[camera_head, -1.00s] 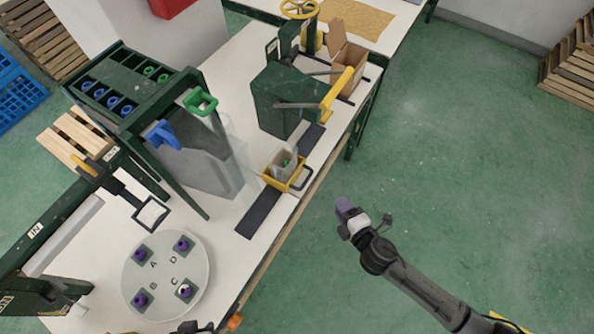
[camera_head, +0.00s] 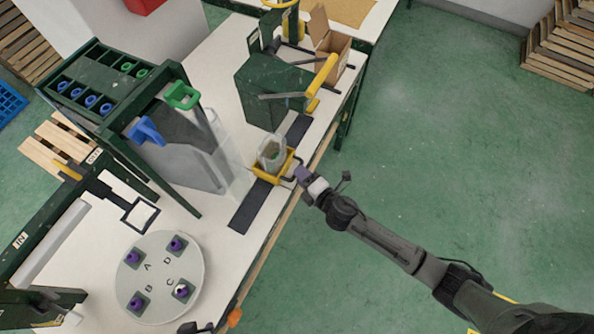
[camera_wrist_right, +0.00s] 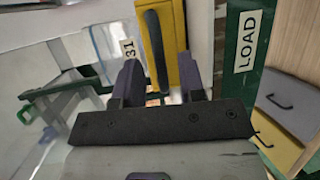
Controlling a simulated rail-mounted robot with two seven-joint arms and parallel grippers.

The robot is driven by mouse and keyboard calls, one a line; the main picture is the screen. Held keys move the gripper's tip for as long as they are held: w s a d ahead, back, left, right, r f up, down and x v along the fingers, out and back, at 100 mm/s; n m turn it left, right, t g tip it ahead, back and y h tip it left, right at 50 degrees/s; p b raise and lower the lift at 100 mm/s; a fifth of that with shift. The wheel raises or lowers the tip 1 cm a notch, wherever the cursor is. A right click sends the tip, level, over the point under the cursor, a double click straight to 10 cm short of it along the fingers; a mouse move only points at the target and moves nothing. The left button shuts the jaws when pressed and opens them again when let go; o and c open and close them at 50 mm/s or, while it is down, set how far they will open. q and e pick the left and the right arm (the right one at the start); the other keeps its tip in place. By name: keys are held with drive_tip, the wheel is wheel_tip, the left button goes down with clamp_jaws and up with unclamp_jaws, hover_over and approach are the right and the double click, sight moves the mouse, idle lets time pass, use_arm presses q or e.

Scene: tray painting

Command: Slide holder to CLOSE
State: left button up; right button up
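The yellow holder (camera_head: 266,177) sits on the dark rail (camera_head: 255,208) along the table's front edge, with a clear container (camera_head: 272,152) in it. Its dark handle faces the aisle. My right gripper (camera_head: 301,174) is at the handle side of the holder. In the right wrist view, the two purple fingers (camera_wrist_right: 160,62) are apart, with the dark handle (camera_wrist_right: 153,35) between them and the yellow holder (camera_wrist_right: 174,45) behind. Gaps show on both sides of the handle, so it is not gripped.
A green machine (camera_head: 272,88) with a yellow lever (camera_head: 322,76) stands beyond the holder. A "LOAD" label (camera_wrist_right: 246,42) shows in the wrist view. A round white turntable (camera_head: 160,277) and a clear-sided dispenser (camera_head: 185,150) are on the left. The floor to the right is open.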

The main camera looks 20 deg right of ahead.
drive_tip(key=shift+x, duration=1.3)
clamp_jaws()
